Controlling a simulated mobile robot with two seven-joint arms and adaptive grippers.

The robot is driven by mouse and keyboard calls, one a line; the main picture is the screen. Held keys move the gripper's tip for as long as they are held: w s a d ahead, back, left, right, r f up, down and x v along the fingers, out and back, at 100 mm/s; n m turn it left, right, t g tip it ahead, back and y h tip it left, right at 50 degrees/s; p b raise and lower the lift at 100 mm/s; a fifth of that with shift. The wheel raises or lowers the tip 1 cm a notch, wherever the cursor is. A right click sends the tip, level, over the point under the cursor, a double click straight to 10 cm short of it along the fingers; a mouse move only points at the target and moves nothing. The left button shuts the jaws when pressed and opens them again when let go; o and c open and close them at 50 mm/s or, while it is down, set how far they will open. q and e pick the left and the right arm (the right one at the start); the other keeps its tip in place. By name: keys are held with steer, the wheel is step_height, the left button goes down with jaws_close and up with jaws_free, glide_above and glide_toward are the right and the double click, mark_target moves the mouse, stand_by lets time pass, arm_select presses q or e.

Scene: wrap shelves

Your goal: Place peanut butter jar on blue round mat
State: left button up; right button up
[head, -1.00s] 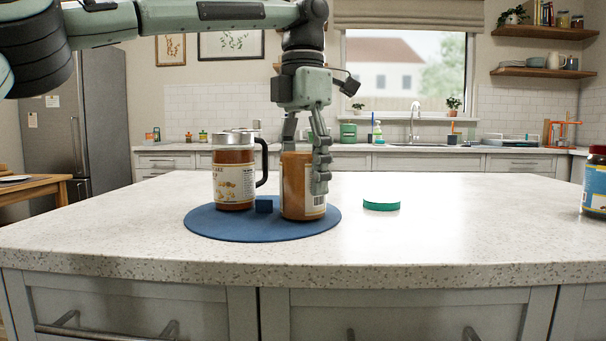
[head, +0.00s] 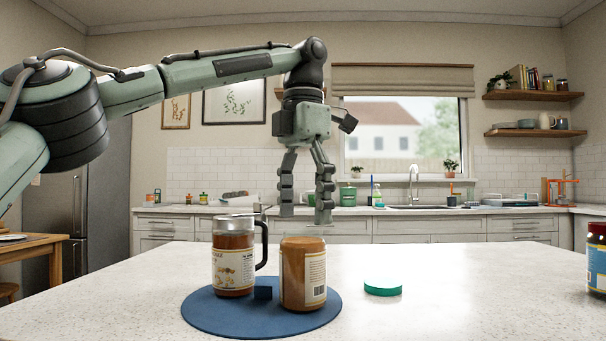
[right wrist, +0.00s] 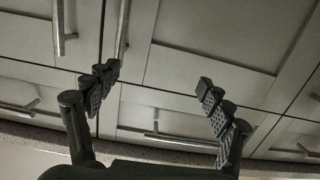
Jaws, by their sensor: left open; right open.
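The peanut butter jar (head: 302,274), brown with a pale label, stands upright on the right part of the blue round mat (head: 235,317) in the head view. No lid of another colour shows on its top. My left gripper (head: 306,218) is open and empty, above the jar and apart from it. My right gripper (right wrist: 158,80) shows in the right wrist view, open and empty, in front of cabinet fronts. It is not in the head view.
A dark jar with a red top (head: 597,258) stands at the right edge. The counter between is clear.

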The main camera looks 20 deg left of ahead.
arm_select(q)
step_height(320, 180, up, 4)
steer(key=shift+f+p, duration=0.1)
steer(key=shift+p, duration=0.8)
arm_select(e)
steer(key=s+d+f+g+h, duration=0.3)
steer(key=d+f+g, duration=0.2)
steer(key=d+f, duration=0.2)
steer(key=shift+s+f+m, duration=0.15)
steer(key=shift+f+m, duration=0.25)
steer(key=shift+f, duration=1)
